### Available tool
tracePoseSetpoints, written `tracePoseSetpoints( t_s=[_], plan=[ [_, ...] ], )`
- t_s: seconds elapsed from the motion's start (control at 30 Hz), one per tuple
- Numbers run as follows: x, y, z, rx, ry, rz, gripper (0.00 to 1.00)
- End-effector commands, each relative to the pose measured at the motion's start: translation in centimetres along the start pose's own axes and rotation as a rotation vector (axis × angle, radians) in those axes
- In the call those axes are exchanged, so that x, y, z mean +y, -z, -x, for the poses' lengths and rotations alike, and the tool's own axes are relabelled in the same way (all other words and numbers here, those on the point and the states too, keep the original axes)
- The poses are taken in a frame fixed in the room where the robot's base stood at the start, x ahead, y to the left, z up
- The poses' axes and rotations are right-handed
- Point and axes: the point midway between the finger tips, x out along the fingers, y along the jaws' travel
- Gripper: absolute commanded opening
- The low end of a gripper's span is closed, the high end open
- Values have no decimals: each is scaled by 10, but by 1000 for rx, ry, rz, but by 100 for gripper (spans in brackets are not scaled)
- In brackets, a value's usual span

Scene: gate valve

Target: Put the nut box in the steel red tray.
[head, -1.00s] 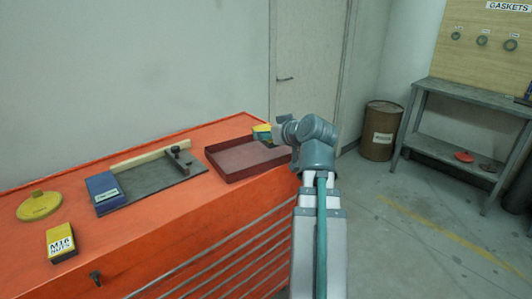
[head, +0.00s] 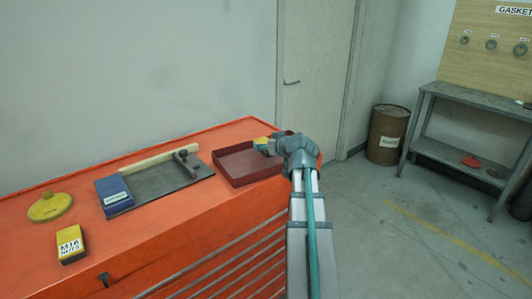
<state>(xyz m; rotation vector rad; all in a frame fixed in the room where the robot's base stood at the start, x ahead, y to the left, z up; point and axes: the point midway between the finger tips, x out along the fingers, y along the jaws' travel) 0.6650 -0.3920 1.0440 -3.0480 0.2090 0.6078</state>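The nut box (head: 71,244) is a small yellow box with a white "M16 NUTS" label. It lies on the orange bench top at the near left, apart from my gripper. My gripper (head: 264,145) is over the far right part of the tray, far from the nut box. A small yellow and bluish thing shows at its end; I cannot tell whether it is held. The wrist hides the fingers and part of the tray's right side.
A grey plate (head: 165,187) with a clamp and wooden strip (head: 145,160) lies left of the tray. A blue box (head: 113,196) is at its left end. A yellow round lid-like object (head: 49,207) and a small dark fitting (head: 104,279) are near the nut box. A barrel (head: 387,135) stands right.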

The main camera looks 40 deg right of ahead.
Motion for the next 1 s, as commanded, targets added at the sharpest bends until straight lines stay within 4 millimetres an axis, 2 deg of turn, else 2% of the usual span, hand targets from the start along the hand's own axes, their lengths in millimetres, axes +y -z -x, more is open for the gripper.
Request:
tracePoseSetpoints(
  t_s=[0.13,0.4,0.77,0.8,0.93,1.0],
  plan=[
    [2,-4,-9,1,0,-2,3],
    [1,-31,-17,0,-1,-2,3],
    [2,-34,-19,1,-1,-1,3],
    [1,-34,-19,0,-1,-1,63],
    [1,-34,-18,-1,-1,-1,85],
    [1,-34,-18,-1,-1,-1,85]
  ],
)
